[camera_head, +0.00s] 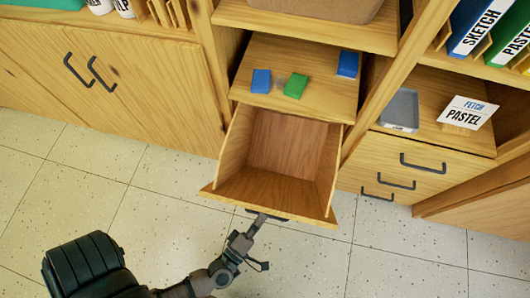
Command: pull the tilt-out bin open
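The wooden tilt-out bin (277,172) stands tilted out from the middle cabinet. Its empty inside is visible from above. Its dark handle (279,217) is at the lower front edge, mostly hidden beneath the front panel. My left gripper (263,241) is just below the bin's front, with its fingers spread apart. One finger reaches up to the handle; whether it touches or hooks it I cannot tell. The other finger points right over the floor, with nothing between them. My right gripper is not in view.
Blue (261,81) and green (295,86) blocks lie on the shelf above the bin. Closed cabinet doors (140,85) are at the left. The tiled floor in front is clear.

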